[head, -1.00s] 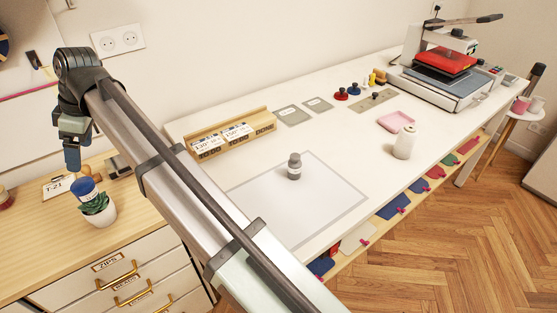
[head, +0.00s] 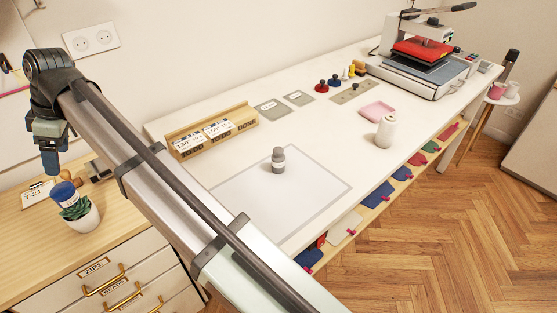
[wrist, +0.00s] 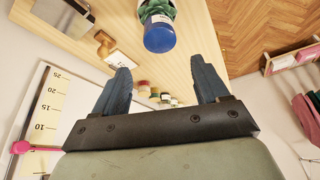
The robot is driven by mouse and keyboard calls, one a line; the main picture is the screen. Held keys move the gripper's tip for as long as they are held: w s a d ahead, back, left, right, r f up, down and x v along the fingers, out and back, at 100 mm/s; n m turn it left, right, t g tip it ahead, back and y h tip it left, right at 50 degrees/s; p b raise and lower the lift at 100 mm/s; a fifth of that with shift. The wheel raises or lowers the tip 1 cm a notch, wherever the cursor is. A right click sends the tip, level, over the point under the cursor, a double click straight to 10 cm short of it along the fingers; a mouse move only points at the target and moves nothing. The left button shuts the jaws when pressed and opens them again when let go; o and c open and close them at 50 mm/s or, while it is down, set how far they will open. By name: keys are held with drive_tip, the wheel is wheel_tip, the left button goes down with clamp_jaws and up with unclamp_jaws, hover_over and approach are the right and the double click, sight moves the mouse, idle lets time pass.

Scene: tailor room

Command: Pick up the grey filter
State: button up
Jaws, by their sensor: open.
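A small dark grey cylinder (head: 278,161) with a paler label band stands upright on the pale square mat (head: 318,205) on the white table; it appears to be the grey filter. It is not visible in the wrist view. My gripper (head: 50,160) is at the far left in the head view, above the wooden cabinet top and well left of the cylinder. In the wrist view my gripper (wrist: 163,88) has its two blue fingers apart, with nothing between them.
The mat around the cylinder is clear.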

drive_tip(key=w+d+m+t, duration=0.2)
drive_tip(key=w+d+m, duration=0.3)
drive_tip(key=w+d, duration=1.95)
drive_tip(key=m+h, duration=0.2)
drive_tip(key=h, duration=0.2)
hover_over(278, 158)
drive_tip(key=w, duration=0.1)
wheel_tip(278, 158, down, 5)
drive_tip(key=shift+w+d+f, duration=0.15)
drive_tip(key=shift+w+f, duration=0.05)
drive_tip(key=shift+f, duration=0.15)
wheel_tip(278, 158, down, 8)
drive_tip(key=shift+r, duration=0.15)
drive_tip(key=shift+s+a+f, duration=0.1)
drive_tip(key=shift+a+f, duration=0.05)
drive_tip(key=shift+f, duration=1.15)
drive_tip(key=shift+a+f, duration=0.1)
drive_tip(key=shift+f, duration=1.2)
